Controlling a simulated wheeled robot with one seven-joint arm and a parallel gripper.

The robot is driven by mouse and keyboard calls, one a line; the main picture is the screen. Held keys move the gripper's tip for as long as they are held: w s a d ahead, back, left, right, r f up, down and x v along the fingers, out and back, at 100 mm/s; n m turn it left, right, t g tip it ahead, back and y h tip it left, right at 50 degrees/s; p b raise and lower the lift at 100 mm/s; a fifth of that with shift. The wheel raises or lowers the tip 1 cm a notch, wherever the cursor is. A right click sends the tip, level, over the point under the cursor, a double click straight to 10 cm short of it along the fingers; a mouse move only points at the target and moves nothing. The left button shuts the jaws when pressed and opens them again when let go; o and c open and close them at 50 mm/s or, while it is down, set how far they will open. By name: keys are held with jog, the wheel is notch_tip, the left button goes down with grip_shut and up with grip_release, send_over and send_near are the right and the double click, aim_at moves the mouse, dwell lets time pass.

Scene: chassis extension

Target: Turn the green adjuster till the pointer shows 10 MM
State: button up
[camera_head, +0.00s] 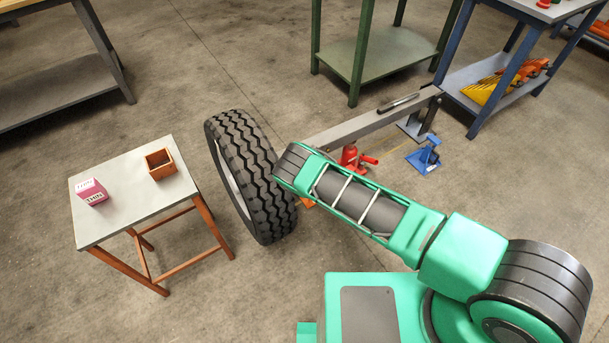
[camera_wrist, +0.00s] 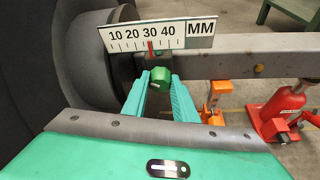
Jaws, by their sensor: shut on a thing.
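The green adjuster (camera_wrist: 160,78) is a faceted knob below the scale in the wrist view. My gripper (camera_wrist: 161,80) is shut on it, one green finger on each side. The white scale plate (camera_wrist: 185,36) reads 10, 20, 30, 40 and MM, left to right. The red pointer (camera_wrist: 151,48) stands under the 30. In the head view, my arm reaches to the tyre and beam, and my gripper, the adjuster and the scale are hidden.
A large tyre (camera_head: 250,175) stands at the beam's (camera_head: 365,120) left end. A red jack (camera_head: 352,157) and a blue stand (camera_head: 424,157) are near the beam. An orange stand (camera_wrist: 214,100) is right of my fingers. A small table (camera_head: 130,205) stands left of the tyre.

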jog(key=shift+w+d+f+m+y, duration=0.15)
jog(key=shift+m+y, duration=0.8)
jog(key=shift+m, duration=0.95)
jog(key=shift+d+f+m+y, duration=0.2)
jog(key=shift+m+y, duration=0.8)
jog(key=shift+m, duration=0.9)
jog(key=shift+w+d+f+m+y, duration=0.15)
jog(key=shift+m+y, duration=0.8)
jog(key=shift+m, duration=0.95)
jog(key=shift+s+f, duration=0.1)
jog(key=o, duration=1)
jog(key=shift+o, duration=0.2)
jog(key=shift+a, duration=0.1)
jog(key=v, duration=1)
jog(key=shift+d, duration=0.4)
